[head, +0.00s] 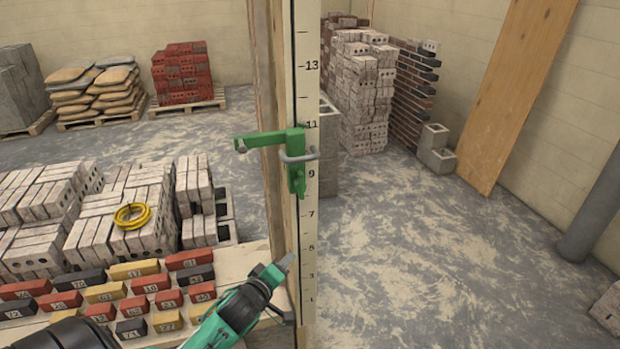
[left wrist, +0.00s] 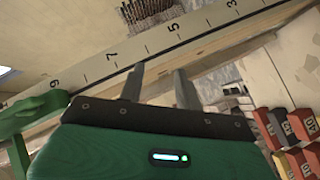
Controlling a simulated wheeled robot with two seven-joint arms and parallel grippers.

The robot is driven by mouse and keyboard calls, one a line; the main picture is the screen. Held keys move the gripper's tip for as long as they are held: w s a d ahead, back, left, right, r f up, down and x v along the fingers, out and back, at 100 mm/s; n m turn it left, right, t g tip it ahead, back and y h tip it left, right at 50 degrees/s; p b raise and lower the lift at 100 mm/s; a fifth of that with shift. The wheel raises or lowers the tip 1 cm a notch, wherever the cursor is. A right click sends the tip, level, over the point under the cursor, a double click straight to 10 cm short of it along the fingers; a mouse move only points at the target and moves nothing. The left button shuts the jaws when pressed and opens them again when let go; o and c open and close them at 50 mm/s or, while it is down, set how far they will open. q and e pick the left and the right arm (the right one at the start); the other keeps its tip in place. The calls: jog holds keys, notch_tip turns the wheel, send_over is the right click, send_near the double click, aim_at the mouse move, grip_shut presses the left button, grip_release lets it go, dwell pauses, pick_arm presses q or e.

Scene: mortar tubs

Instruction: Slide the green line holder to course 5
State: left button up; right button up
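The green line holder (head: 297,158) is on the tall numbered pole (head: 306,235), roughly between marks 8 and 11. It has an arm reaching left and a grey loop at its front. In the left wrist view the green line holder (left wrist: 32,112) shows at the left edge, near the 9. Mark 5 (head: 311,248) is lower on the pole, below the holder. My left gripper (head: 287,262) is beside the pole's lower part, below the holder and apart from it. Its two grey fingers (left wrist: 158,85) are spread with nothing between them. My right gripper is not in view.
A wooden bench (head: 258,262) with rows of numbered red, yellow and black bricks (head: 140,288) is left of the pole. Pale brick stacks with a yellow coil (head: 132,215) stand behind it.

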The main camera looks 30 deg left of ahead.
pick_arm(q)
notch_tip(320, 180, up, 17)
jog(key=s+d+n+t+p, duration=0.1)
jog(key=s+n+t+p, duration=0.1)
jog(key=t, duration=0.1)
jog(key=n+t+b, duration=0.2)
jog(key=b, duration=0.2)
send_near(306, 156)
jog(key=shift+h, duration=0.3)
jog(key=w+p, duration=0.1)
jog(key=w, duration=0.2)
jog(key=w+a+r+p, duration=0.1)
jog(key=w, duration=0.2)
jog(key=w+p, duration=0.1)
jog(key=w, duration=0.3)
jog(key=shift+a+r, duration=0.25)
jog(key=shift+w+p, duration=0.4)
jog(key=shift+w, duration=0.25)
jog(key=shift+w+f, duration=0.1)
jog(key=shift+w, duration=0.05)
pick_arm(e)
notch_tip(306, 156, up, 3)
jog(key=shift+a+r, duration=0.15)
pick_arm(q)
grip_shut()
